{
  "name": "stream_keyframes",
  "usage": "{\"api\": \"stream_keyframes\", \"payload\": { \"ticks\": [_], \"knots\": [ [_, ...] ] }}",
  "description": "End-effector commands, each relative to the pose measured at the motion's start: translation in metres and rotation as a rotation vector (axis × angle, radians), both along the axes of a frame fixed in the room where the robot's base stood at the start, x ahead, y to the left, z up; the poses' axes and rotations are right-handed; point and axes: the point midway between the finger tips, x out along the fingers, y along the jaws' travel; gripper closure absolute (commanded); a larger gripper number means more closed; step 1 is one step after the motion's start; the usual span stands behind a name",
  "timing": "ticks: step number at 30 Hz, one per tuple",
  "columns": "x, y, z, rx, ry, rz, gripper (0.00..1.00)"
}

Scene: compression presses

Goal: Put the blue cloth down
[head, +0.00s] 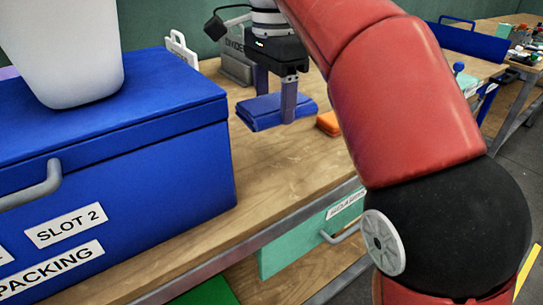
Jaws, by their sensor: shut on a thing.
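The blue cloth (262,112) is a folded, flat bundle at the back of the wooden workbench (290,160). My gripper (289,112) points down at it, with its near finger in front of the cloth's near side.
A large blue box (120,150) labelled "SLOT 2" and "PACKING" stands at the left, with a white container (62,50) on it. An orange item (329,123) lies right of the cloth. A grey divider (236,66) stands behind. Bare wood lies in front.

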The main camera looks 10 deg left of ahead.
Motion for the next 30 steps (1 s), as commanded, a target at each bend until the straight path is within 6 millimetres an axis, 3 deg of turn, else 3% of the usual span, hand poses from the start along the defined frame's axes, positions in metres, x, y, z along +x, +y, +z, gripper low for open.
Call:
{"api": "stream_keyframes", "payload": {
  "ticks": [5, 22, 30],
  "knots": [
    [0.0, 0.0, -0.007, -0.001, 0.002, 0.001, 0.63],
    [-0.001, 0.0, -0.086, -0.001, 0.001, 0.002, 0.63],
    [0.0, 0.0, -0.097, 0.0, -0.001, 0.001, 0.63]
  ]
}}
